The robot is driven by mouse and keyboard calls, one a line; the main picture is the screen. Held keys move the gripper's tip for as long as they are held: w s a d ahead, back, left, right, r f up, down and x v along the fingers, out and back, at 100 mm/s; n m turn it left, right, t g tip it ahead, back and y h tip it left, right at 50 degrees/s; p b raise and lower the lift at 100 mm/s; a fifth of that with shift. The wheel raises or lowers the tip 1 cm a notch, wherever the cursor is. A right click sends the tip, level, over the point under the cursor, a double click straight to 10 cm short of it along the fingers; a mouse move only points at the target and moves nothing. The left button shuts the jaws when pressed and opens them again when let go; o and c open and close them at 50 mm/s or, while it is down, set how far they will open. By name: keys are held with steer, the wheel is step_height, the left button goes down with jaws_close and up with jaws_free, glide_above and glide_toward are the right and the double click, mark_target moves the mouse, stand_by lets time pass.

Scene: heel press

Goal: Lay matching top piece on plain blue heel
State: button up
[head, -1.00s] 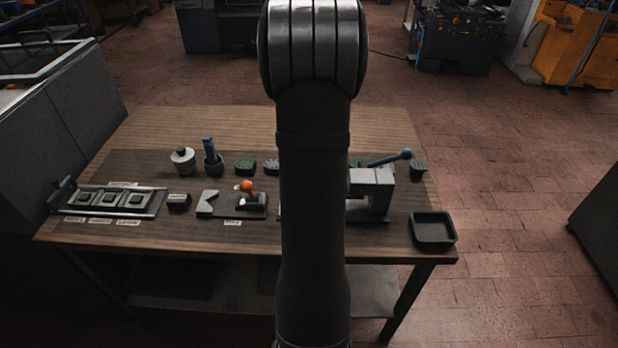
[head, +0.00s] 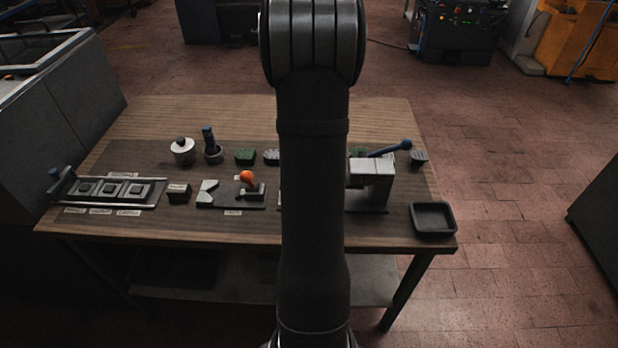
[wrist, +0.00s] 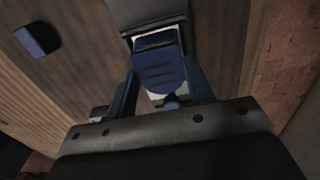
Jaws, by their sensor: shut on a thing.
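In the wrist view my gripper (wrist: 160,68) is shut on a blue ridged piece (wrist: 160,75), which sits between the two fingers. I cannot tell whether this piece is a top piece or a heel. A pale surface shows behind it, and I cannot tell whether they touch. A separate plain dark blue piece (wrist: 38,38) lies on the wooden table at the upper left, apart from my gripper. In the head view my arm hides the gripper and the held piece.
The head view shows a lever press (head: 372,185), a black tray (head: 433,231), a rack with three square pads (head: 150,196), an orange-knobbed fixture (head: 247,177), a green heel (head: 245,156), a white pot (head: 183,153) and a blue-handled brush (head: 208,138). The table's back strip is clear.

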steer(key=shift+f, duration=0.45)
steer(key=o, duration=1)
step_height(320, 180, up, 17)
steer(key=shift+r, duration=0.2)
stand_by(0.5)
step_height(320, 180, down, 17)
steer(key=shift+f, duration=0.2)
stand_by(0.4)
